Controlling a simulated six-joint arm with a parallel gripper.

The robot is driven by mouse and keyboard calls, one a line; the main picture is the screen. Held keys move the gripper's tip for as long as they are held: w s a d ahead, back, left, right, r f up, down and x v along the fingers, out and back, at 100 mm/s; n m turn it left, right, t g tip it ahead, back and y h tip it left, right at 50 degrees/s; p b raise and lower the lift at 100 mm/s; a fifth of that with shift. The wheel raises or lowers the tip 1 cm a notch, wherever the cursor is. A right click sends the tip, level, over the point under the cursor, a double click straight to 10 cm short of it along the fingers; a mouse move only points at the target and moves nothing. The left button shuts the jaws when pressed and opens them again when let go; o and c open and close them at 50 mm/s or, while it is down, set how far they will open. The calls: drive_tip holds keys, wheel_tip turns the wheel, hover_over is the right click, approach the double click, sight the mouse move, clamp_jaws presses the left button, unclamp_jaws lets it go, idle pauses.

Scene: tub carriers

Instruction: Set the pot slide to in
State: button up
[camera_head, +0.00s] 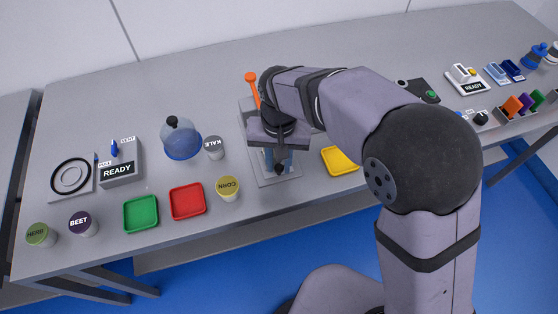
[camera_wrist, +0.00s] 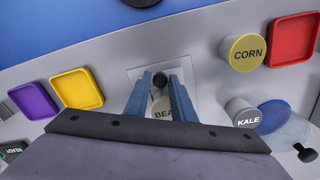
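A grey device plate (camera_head: 262,172) stands near the table's front edge in the head view, under my gripper (camera_head: 279,160). A black knob (camera_head: 280,168) sits at its front end; I take this knob to be part of the pot slide. In the wrist view the knob (camera_wrist: 159,80) appears between the blue fingertips of my gripper (camera_wrist: 160,84), with a gap on each side. A tub lettered "BEA" (camera_wrist: 163,110) also shows between the fingers, its lower part hidden by the gripper body. My gripper is open; whether it touches the knob I cannot tell.
An orange handle (camera_head: 252,88) rises behind my gripper. The kale tub (camera_head: 214,147) and corn tub (camera_head: 228,188) stand to the left, with the blue domed vessel (camera_head: 182,141). A red tray (camera_head: 187,201) and yellow tray (camera_head: 340,160) lie on either side.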

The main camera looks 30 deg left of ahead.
clamp_jaws()
drive_tip(key=shift+w+a+r+p, duration=0.15)
drive_tip(key=shift+w+a+p, duration=2.1)
drive_tip(key=shift+w+a, duration=0.95)
drive_tip(key=shift+o, duration=2.4)
unclamp_jaws()
wheel_tip(320, 180, up, 7)
drive_tip(key=b, duration=0.1)
drive_tip(key=shift+b, duration=0.4)
drive_tip(key=shift+d+r, duration=0.1)
